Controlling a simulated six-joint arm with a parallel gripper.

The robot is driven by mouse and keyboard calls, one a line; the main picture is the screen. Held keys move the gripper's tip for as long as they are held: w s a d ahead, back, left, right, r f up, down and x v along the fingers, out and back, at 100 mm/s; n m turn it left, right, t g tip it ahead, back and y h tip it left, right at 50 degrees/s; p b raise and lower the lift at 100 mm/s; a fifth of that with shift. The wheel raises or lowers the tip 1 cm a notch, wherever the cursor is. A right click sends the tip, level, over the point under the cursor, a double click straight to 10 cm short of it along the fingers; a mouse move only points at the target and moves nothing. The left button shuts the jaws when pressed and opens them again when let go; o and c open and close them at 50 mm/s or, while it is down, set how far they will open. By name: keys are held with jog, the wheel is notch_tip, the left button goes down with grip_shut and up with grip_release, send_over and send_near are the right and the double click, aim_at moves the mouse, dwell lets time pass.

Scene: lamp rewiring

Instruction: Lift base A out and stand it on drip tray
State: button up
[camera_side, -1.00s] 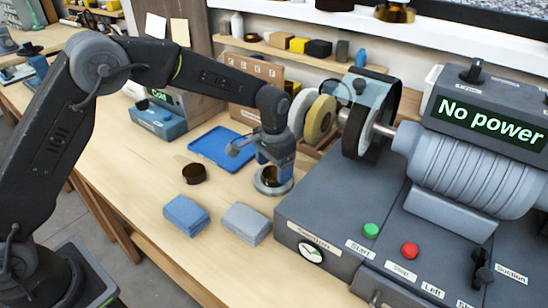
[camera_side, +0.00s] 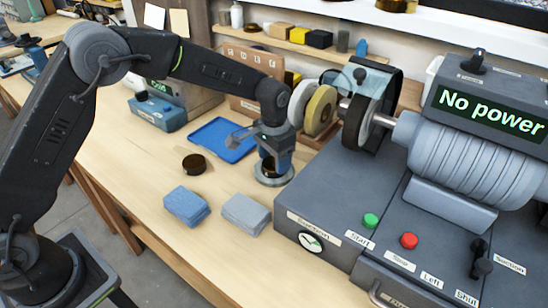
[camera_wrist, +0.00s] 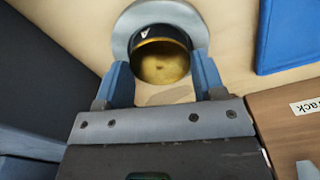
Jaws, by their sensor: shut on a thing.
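My gripper (camera_wrist: 162,62) points down and is shut on a dark round cup with a brassy inside (camera_wrist: 160,60), seemingly base A. A white mark shows on its dark rim. The cup sits within a grey ring-shaped holder (camera_wrist: 125,32); whether it touches the holder's bottom is hidden. In the side view the holder (camera_side: 262,180) stands on the bench left of the grey machine, with the cup partly behind my fingers. The blue tray (camera_side: 208,133), likely the drip tray, lies empty behind and left of the holder. It also shows at the wrist view's upper right (camera_wrist: 285,35).
A second dark round cup (camera_side: 194,164) stands on the bench left of the holder. A blue cloth stack (camera_side: 186,206) and a grey one (camera_side: 246,214) lie in front. The machine with wheels (camera_side: 322,112) is close on the right; its display reads "No power".

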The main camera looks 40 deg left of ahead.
aim_at(274, 163)
jog(key=shift+r, duration=2.45)
jog(key=s+a+r, duration=0.2)
jog(key=a+r, duration=0.1)
jog(key=a, duration=1)
jog(key=s+a+r, duration=0.2)
jog(key=a+r, duration=0.1)
jog(key=a, duration=1)
jog(key=w+d+f, duration=0.2)
jog(key=d, duration=0.1)
jog(key=w+d+f, duration=0.2)
jog(key=d, duration=0.1)
jog(key=w+d+f, duration=0.2)
jog(key=d+f, duration=0.1)
jog(key=shift+w+d, duration=0.25)
jog(key=shift+w, duration=0.05)
jog(key=shift+f, duration=1.95)
jog(key=shift+f, duration=0.1)
jog(key=o, duration=0.9)
jog(key=shift+f, duration=0.1)
